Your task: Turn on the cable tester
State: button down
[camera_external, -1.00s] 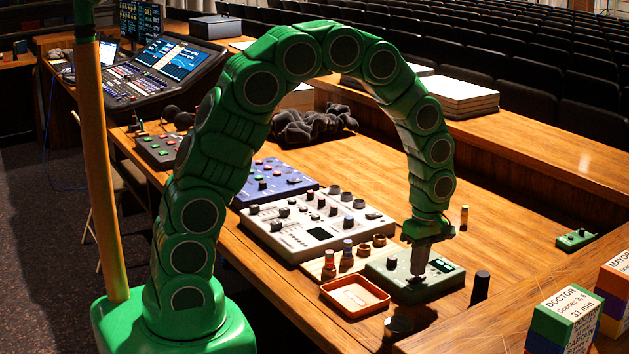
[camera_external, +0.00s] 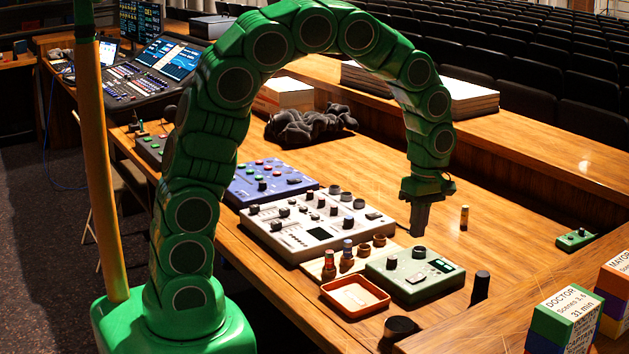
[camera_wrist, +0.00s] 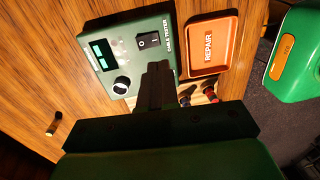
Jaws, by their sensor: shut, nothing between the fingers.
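The cable tester (camera_external: 408,287) is a green box on the wooden desk. It also shows in the wrist view (camera_wrist: 130,45), with its name printed along one edge. There it has a black rocker switch (camera_wrist: 148,40), a dark knob with a light cap (camera_wrist: 121,86) and a small display with two bright green patches (camera_wrist: 103,55). My gripper (camera_external: 418,234) is shut and empty, pointing down above the tester, apart from it. In the wrist view its fingertips (camera_wrist: 158,66) cover part of the tester's near edge. I cannot tell which way the switch is tipped.
An orange tray (camera_external: 355,309) marked REPAIR in the wrist view (camera_wrist: 233,42) lies beside the tester. Small connectors on a wooden block (camera_external: 346,258) and a white mixer (camera_external: 300,238) are to the left. A black cylinder (camera_external: 481,285) stands to the right. The desk behind is mostly clear.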

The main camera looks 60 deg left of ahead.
jog(key=shift+s+r, duration=0.15)
jog(key=shift+r, duration=0.8)
jog(key=shift+s+r, duration=0.1)
jog(key=shift+r, duration=0.85)
jog(key=s+a+r+m, duration=0.2)
jog(key=s+a+m, duration=0.2)
jog(key=s, duration=0.6)
jog(key=s+a+r+m, duration=0.2)
jog(key=s+a+m, duration=0.1)
jog(key=s+m, duration=0.5)
jog(key=s+a+r+m, duration=0.1)
jog(key=s+a+m, duration=0.3)
jog(key=s, duration=1)
jog(key=shift+a+r+m+g, duration=0.3)
jog(key=shift+r+m, duration=0.1)
jog(key=shift+m, duration=0.6)
jog(key=shift+r, duration=0.1)
